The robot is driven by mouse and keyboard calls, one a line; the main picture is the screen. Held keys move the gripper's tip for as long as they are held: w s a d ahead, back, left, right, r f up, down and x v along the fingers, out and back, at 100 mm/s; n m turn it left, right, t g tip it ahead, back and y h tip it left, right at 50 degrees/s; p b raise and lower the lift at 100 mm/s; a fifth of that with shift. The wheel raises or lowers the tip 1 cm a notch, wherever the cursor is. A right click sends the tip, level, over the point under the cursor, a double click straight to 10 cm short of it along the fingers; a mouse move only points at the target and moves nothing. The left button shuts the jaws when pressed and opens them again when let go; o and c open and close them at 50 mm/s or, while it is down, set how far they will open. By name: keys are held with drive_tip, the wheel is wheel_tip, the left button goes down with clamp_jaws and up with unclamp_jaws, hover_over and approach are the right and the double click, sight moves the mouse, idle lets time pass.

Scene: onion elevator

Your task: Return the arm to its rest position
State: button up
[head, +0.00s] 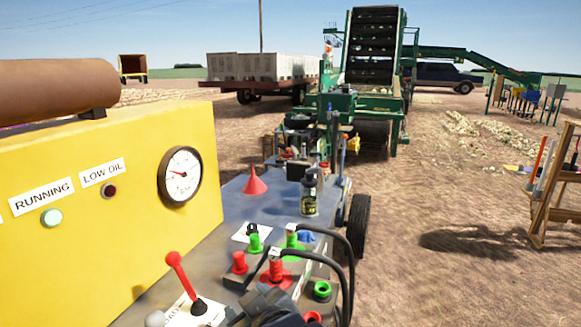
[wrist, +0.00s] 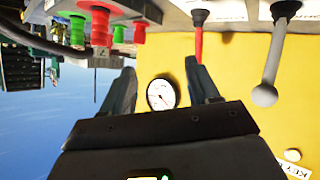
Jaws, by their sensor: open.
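My gripper (wrist: 163,75) is open and empty in the wrist view, its two dark fingers apart. That view is upside down. The round gauge (wrist: 162,95) shows between the fingers, some way beyond them. A red lever (wrist: 199,35) stands beside the right finger, and a grey-knobbed lever (wrist: 268,80) is further right. In the head view, a dark part of my arm (head: 268,308) shows at the bottom edge, near the red lever (head: 182,275) and the hose couplings. Most of the arm is out of view.
A yellow panel (head: 110,215) with a gauge (head: 180,176) and lamps stands at left. The grey deck holds a red funnel (head: 255,181), a dark bottle (head: 309,193), red and green couplings (head: 276,268) and black hoses (head: 325,262). A wooden rack (head: 552,190) stands at right; open dirt lies between.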

drive_tip(key=s+d+f+m+t+h, duration=0.1)
drive_tip(key=s+d+f+m, duration=0.1)
drive_tip(key=s+d+f, duration=0.35)
drive_tip(key=s+d+f+m+h, duration=0.1)
drive_tip(key=s+d+f, duration=0.1)
drive_tip(key=s+d, duration=0.5)
drive_tip(key=s+d+f+m+t, duration=0.1)
drive_tip(key=s+d+f+m, duration=0.15)
drive_tip(key=s+d, duration=0.35)
drive_tip(key=s+d+r+m+h, duration=0.1)
drive_tip(key=s+d+r, duration=0.2)
drive_tip(key=s, duration=0.5)
drive_tip(key=s+d+r+m+t+h, duration=0.1)
drive_tip(key=s+d+r, duration=0.2)
drive_tip(key=s, duration=0.5)
drive_tip(key=s+d+r+m+h, duration=0.2)
drive_tip(key=s+d+r, duration=0.1)
drive_tip(key=s, duration=0.5)
drive_tip(key=shift+s+d+r+t, duration=0.25)
drive_tip(key=shift+d+r+t, duration=0.15)
drive_tip(key=shift+d, duration=0.2)
